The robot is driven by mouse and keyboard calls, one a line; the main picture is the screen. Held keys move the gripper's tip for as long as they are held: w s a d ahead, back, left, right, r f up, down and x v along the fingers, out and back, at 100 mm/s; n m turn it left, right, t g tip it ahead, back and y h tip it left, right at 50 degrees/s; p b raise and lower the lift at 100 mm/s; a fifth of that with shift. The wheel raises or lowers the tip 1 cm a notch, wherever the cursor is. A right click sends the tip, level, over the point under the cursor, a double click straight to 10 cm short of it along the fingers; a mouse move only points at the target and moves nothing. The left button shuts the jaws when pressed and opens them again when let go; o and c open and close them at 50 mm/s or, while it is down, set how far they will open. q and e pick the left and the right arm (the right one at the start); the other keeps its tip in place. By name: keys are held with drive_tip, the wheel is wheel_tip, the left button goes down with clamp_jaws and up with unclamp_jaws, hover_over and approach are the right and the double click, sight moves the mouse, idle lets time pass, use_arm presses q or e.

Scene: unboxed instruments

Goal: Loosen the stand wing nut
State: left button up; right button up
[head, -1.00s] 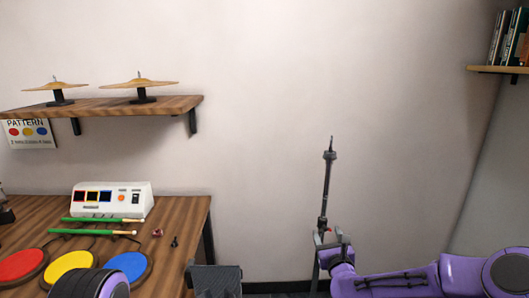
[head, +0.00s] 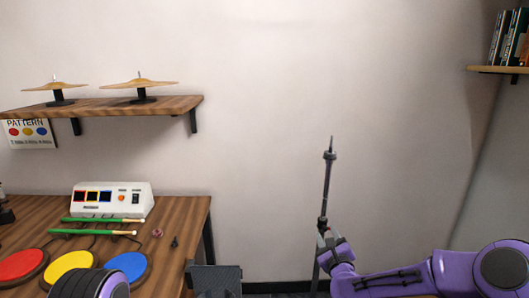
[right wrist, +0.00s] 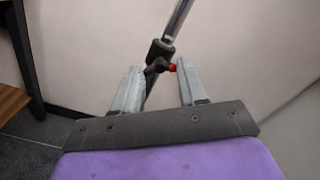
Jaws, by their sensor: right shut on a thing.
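A slim dark stand (head: 327,185) rises upright in front of the wall, right of centre in the head view. In the right wrist view its bright tube (right wrist: 178,22) enters a black collar (right wrist: 160,48). The wing nut (right wrist: 156,68) is a small dark piece below the collar, with a red tip beside it, partly hidden between the fingers. My right gripper (head: 329,240) reaches the stand from the right and is shut on the wing nut; its grey fingers also show in the right wrist view (right wrist: 158,85).
A wooden table (head: 185,212) at left carries a white control box (head: 112,200), green sticks (head: 95,233) and red, yellow and blue pads. A wall shelf (head: 110,104) holds two cymbals (head: 140,82). The wall around the stand is clear.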

drive_tip(key=n, duration=0.4)
drive_tip(key=shift+n, duration=0.4)
drive_tip(key=shift+a+n, duration=0.1)
drive_tip(key=shift+n, duration=0.9)
drive_tip(key=o, duration=0.8)
drive_tip(key=shift+n, duration=0.4)
drive_tip(key=shift+c, duration=0.2)
drive_tip(key=o, duration=0.3)
drive_tip(key=s+p, duration=0.2)
drive_tip(key=s, duration=0.4)
drive_tip(key=shift+d, duration=0.2)
